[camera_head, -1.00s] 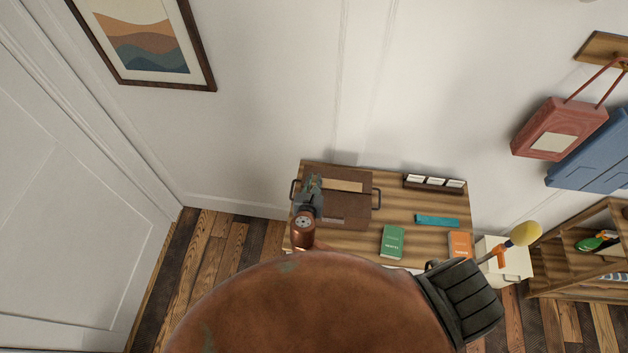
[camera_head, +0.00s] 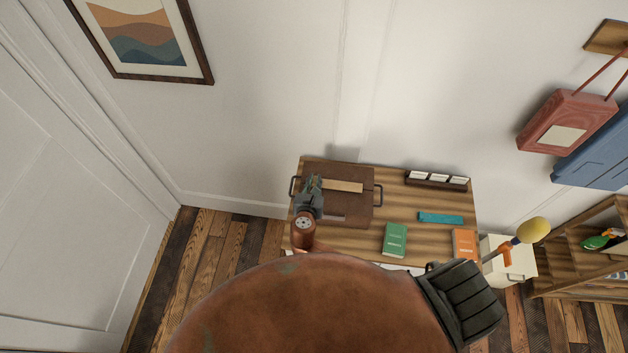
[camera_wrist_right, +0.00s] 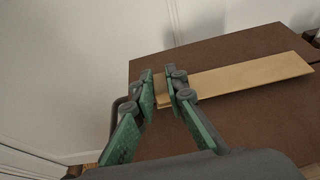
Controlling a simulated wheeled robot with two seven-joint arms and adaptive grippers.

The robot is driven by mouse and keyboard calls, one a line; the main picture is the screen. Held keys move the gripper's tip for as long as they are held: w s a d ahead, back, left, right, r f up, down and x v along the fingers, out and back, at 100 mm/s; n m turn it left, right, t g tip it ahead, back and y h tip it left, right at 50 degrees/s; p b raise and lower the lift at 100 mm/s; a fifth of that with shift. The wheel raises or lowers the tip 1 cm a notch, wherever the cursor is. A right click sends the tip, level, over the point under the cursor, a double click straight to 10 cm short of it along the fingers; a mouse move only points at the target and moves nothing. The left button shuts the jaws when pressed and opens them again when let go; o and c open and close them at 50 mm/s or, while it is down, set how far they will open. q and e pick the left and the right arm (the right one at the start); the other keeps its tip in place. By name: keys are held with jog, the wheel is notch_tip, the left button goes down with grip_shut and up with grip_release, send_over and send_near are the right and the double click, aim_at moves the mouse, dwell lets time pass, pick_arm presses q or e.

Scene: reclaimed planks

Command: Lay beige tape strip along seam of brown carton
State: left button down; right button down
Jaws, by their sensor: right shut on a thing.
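The brown carton (camera_head: 355,208) lies on the plank table with a dark handle at each side. The beige tape strip (camera_head: 345,187) runs left to right across the carton's upper part. In the right wrist view the strip (camera_wrist_right: 245,75) extends to the right over the carton's top (camera_wrist_right: 215,50). My right gripper (camera_head: 314,184) is at the strip's left end. In the right wrist view its fingers (camera_wrist_right: 160,92) are shut on that end. I cannot tell whether the strip touches the carton or exactly where the seam runs under it. My left gripper is not in view.
On the plank table (camera_head: 425,240), right of the carton, are a green book (camera_head: 395,239), a teal piece (camera_head: 440,218), an orange book (camera_head: 464,243) and a dark card holder (camera_head: 436,180). A wall stands behind. A wooden shelf (camera_head: 575,285) stands at right.

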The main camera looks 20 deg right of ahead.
jog(key=shift+f, duration=0.45)
jog(key=c, duration=1.8)
grip_release()
jog(key=shift+c, duration=0.2)
jog(key=v, duration=1.2)
